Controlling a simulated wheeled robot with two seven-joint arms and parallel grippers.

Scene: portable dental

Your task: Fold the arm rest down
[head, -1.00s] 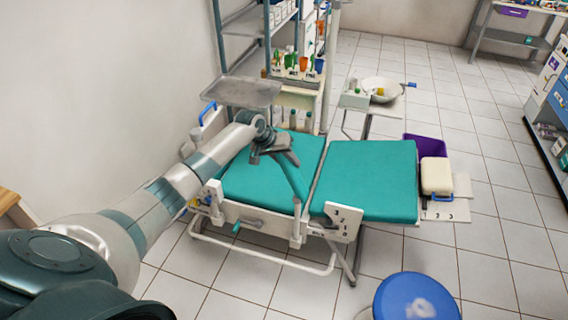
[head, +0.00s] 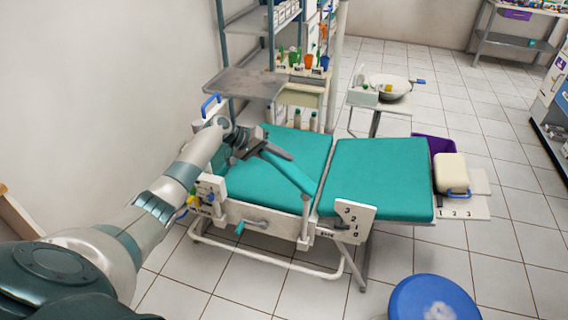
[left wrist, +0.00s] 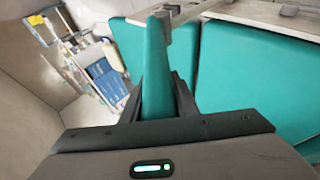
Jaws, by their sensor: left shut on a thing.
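The arm rest (head: 289,174) is a narrow teal padded bar on the near side of the teal dental chair (head: 378,178). It slants up and left from a white post (head: 305,222) near the gap between the two cushions. My left gripper (head: 268,156) is shut on its upper end, above the left cushion. In the left wrist view the arm rest (left wrist: 156,65) runs away from between the two dark fingers (left wrist: 157,105) to a grey hinge. My right gripper is in neither view.
A grey tray (head: 244,83) stands behind my left arm. A white basin (head: 390,88) is beyond the chair. A white number plate (head: 354,219) is on the chair's near side. A blue round stool (head: 433,300) is in front. Tiled floor (head: 510,270) is free at right.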

